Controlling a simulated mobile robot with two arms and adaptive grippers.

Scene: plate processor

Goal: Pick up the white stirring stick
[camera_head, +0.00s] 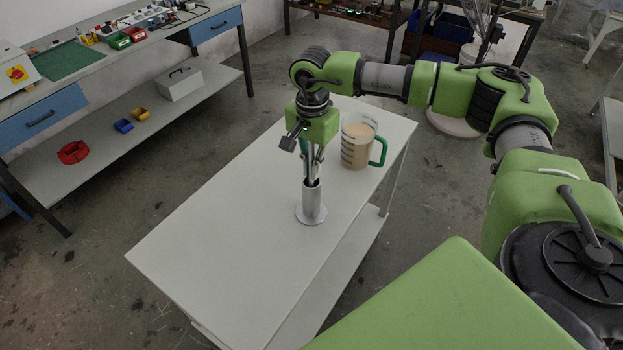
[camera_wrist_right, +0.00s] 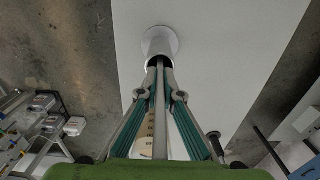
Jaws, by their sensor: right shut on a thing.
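A metal cylindrical holder with a round base (camera_head: 312,206) stands upright on the white table (camera_head: 215,255); it also shows in the right wrist view (camera_wrist_right: 160,44). My right gripper (camera_head: 313,176) points down just above the holder's mouth. Its fingers (camera_wrist_right: 160,94) are shut on a thin pale stick (camera_wrist_right: 160,85). The stick's lower end goes into the holder and is hidden there. In the head view the stick is mostly hidden between the fingers. My left gripper is not in view.
A measuring jug of beige liquid with a green handle (camera_head: 357,146) stands close behind and right of my right gripper. The front and left of the table are clear. A workbench with blue drawers (camera_head: 216,25) is at the upper left.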

